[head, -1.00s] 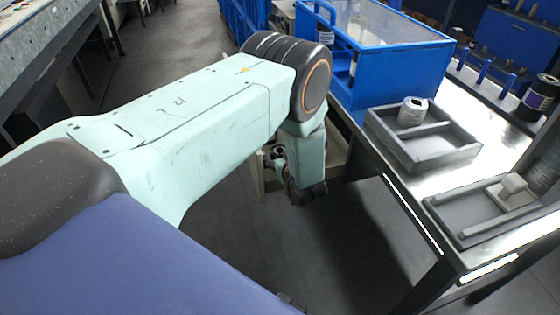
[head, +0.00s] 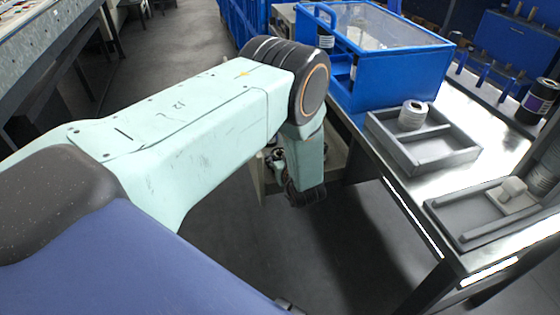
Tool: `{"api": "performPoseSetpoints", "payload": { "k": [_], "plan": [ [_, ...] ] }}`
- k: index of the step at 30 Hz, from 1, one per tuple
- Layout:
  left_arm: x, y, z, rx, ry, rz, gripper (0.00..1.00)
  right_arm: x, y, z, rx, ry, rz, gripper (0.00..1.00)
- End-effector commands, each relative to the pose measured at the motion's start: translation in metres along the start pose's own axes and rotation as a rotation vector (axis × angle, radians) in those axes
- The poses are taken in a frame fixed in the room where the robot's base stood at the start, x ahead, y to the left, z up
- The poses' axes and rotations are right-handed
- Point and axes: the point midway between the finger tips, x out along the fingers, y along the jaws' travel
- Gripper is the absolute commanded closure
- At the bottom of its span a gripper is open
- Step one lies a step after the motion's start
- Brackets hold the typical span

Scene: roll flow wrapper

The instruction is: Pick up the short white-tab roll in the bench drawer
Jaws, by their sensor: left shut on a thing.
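The bench drawer (head: 259,180) is pulled out under the bench, and its pale wall shows beside my left wrist. My left gripper (head: 275,159) is down in the drawer, small and partly covered by my own forearm and wrist. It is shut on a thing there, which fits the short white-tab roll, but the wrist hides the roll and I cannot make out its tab. My right gripper is not in view.
The steel bench (head: 465,110) carries a blue clear-topped box (head: 395,75), a grey tray (head: 440,158) with a pale roll (head: 413,114), and another grey tray (head: 470,222). A dark roll (head: 538,100) stands at the right. Open floor (head: 250,240) lies before the drawer.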

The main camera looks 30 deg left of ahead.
Motion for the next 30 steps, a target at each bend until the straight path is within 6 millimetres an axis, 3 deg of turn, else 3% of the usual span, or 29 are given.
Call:
{"api": "performPoseSetpoints", "payload": {
  "k": [8, 21, 30],
  "plan": [
    [-0.003, 0.001, -0.007, 0.0, 0.001, 0.001, 0.87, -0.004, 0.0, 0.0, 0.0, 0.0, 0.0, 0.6],
    [-0.033, 0.001, -0.081, -0.001, 0.001, 0.001, 0.87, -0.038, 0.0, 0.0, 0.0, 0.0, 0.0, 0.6],
    [-0.039, 0.0, -0.093, 0.0, 0.0, 0.0, 0.87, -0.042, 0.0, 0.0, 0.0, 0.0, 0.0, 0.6]
  ]
}}
